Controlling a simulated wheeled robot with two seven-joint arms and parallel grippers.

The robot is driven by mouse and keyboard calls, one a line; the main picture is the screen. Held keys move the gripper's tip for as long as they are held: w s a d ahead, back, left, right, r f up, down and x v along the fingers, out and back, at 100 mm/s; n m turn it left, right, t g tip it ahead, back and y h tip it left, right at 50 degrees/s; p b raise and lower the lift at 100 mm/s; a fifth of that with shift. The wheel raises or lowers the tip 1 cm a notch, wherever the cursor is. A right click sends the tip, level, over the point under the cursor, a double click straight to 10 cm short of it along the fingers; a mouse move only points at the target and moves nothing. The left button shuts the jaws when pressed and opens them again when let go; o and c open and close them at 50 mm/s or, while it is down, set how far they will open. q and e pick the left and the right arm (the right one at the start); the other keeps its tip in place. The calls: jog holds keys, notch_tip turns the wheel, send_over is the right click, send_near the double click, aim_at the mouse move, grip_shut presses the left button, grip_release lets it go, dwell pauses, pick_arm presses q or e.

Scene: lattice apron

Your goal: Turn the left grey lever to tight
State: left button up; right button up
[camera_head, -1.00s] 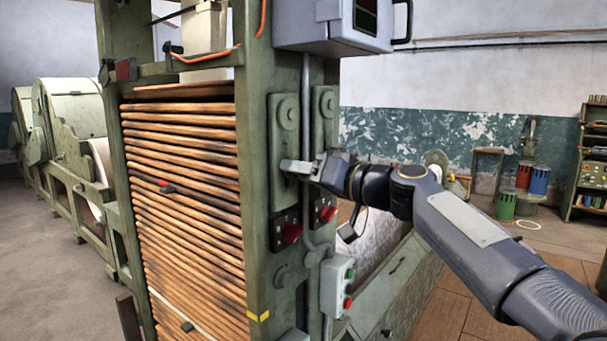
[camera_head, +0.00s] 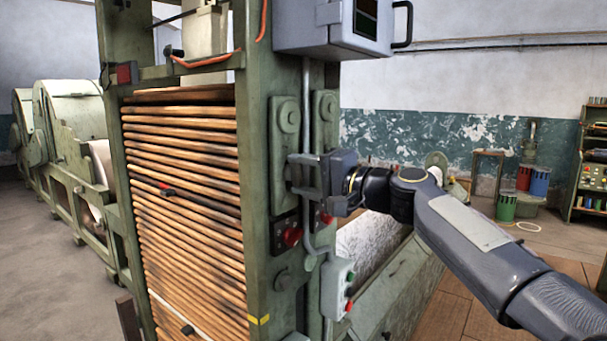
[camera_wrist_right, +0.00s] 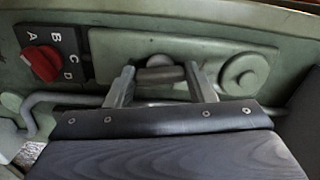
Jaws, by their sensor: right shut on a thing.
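The left grey-green lever plate (camera_head: 284,112), with a round boss near its top, is on the front of the green machine column. My right gripper (camera_head: 301,174) is at the lower part of this plate, one finger above the other. In the right wrist view the gripper (camera_wrist_right: 160,86) is closed around a short grey bar, the left grey lever's handle (camera_wrist_right: 160,74). The round boss (camera_wrist_right: 245,72) shows to the right of it there. How the lever joins the boss is partly hidden. No tight mark is readable. My left gripper is not in view.
A second lever plate (camera_head: 325,104) is just right. A red knob (camera_head: 291,236) is below, on a black plate marked A to D in the wrist view. A conduit and a push-button box (camera_head: 337,287) are close by. Wooden slats (camera_head: 185,200) fill the machine's left side.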

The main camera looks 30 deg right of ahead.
jog(key=shift+m, duration=1)
jog(key=o, duration=1)
jog(key=shift+s, duration=0.1)
jog(key=shift+s+d, duration=0.25)
jog(key=shift+s, duration=0.05)
jog(key=b+v, duration=0.1)
jog(key=v, duration=0.6)
jog(key=shift+a, duration=0.1)
jog(key=shift+f, duration=0.1)
